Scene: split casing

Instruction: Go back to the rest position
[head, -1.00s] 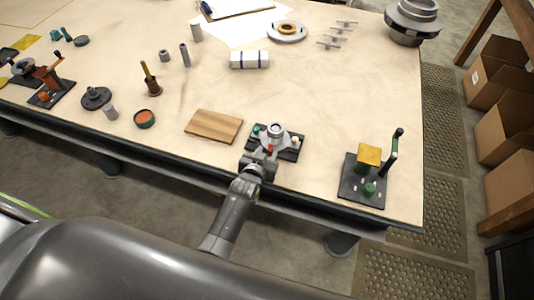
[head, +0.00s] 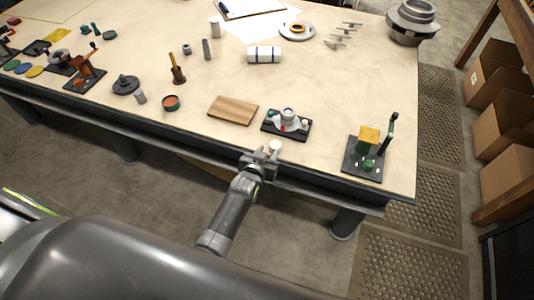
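My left gripper (head: 261,154) is at the table's front edge, in front of the split casing. Its fingers look spread apart, pointing towards the table. A small cream round piece (head: 275,146) shows right by the right finger; I cannot tell whether it touches it. The grey casing (head: 288,116) sits on a dark base plate (head: 270,130), with a red spot in front and small teal and cream pieces at its sides. The gripper is apart from the casing. My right gripper is out of view.
A wooden board (head: 233,110) lies left of the casing. A dark plate with a yellow block (head: 369,135) and green crank stands to the right. Orange tin (head: 171,103) and several small parts lie further left. Cardboard boxes (head: 499,125) stand at the right.

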